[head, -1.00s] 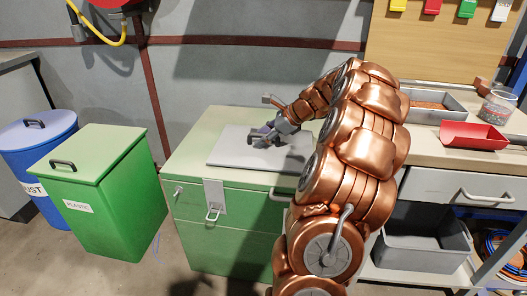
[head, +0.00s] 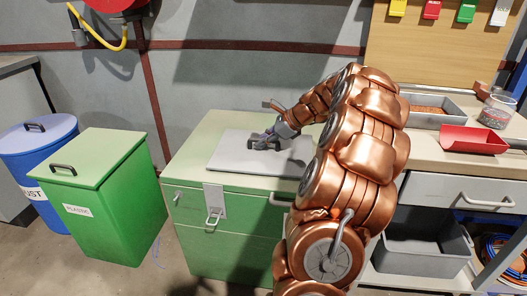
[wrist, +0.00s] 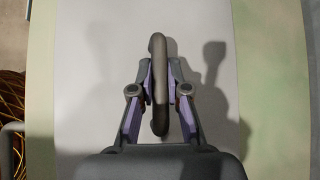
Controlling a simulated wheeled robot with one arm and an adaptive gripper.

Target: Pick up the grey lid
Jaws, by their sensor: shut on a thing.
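The grey lid (head: 232,150) is a flat light-grey panel lying on top of the green cabinet (head: 225,225). In the wrist view the lid (wrist: 85,75) fills most of the picture. Its dark handle (wrist: 158,85) stands upright between my two fingers. My gripper (wrist: 159,82) is shut on the handle, with a purple-edged finger on each side. In the head view my gripper (head: 264,142) is low over the middle of the lid. The lid appears flat on the cabinet top; any small gap under it cannot be told.
A green bin (head: 110,210) labelled plastic and a blue bin (head: 40,150) stand left of the cabinet. On the bench at right are a red scoop (head: 472,139), a metal tray (head: 425,118) and a clear jar (head: 497,112). A grey crate (head: 425,248) sits below.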

